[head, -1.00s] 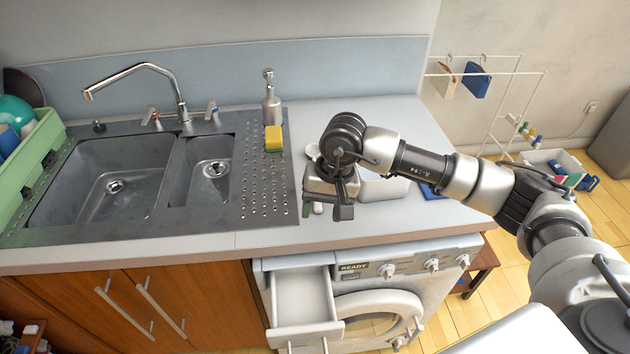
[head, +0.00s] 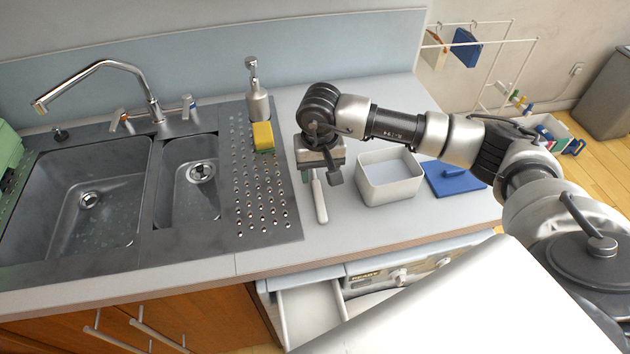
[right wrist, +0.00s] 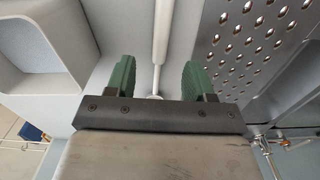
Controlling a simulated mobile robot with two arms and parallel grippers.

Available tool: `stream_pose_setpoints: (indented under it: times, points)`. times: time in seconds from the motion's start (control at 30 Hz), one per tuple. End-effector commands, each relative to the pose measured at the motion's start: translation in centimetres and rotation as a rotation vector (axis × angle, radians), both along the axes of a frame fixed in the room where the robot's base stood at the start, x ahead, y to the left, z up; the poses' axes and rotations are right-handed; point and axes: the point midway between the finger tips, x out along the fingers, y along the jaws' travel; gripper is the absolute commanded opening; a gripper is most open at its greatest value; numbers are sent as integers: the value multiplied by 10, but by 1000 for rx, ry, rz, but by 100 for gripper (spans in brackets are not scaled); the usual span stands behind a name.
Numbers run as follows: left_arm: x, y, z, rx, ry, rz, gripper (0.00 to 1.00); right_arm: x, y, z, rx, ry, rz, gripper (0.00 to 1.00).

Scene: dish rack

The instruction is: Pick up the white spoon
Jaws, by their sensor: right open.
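The white spoon (head: 320,201) lies on the grey counter, its handle pointing toward the front edge. Its far end is hidden under my right gripper (head: 317,172) in the head view. In the right wrist view, the spoon's handle (right wrist: 161,32) runs up between the two green fingers of my right gripper (right wrist: 158,70). The fingers are apart, one on each side of the spoon, with gaps visible. Part of the spoon's bowl shows just above the gripper's dark bar. I cannot tell the exact height above the counter. My left gripper is not in view.
A white open container (head: 389,188) and a blue lid (head: 452,180) are right of the spoon. The perforated drainboard (head: 262,205), yellow sponge (head: 263,137) and soap dispenser (head: 257,103) are to its left. The counter in front of the spoon is clear.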

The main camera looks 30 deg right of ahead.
Motion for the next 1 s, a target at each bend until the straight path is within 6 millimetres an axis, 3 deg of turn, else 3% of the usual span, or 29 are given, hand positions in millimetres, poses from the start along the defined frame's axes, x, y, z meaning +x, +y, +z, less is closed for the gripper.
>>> stream_pose_setpoints:
  times: [0.1,0.23,0.4,0.53,0.83,1.0]
  points:
    - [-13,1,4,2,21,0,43,0,1,-12,0,1,0,53]
    - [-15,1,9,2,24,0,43,-1,1,-20,2,3,0,53]
    - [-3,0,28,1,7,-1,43,-3,2,-43,2,6,-1,53]
    - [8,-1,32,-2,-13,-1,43,-2,2,-62,1,3,0,53]
    - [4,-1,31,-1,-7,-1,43,-2,2,-69,1,-1,0,53]
    - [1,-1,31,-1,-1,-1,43,-1,2,-68,1,0,0,27]
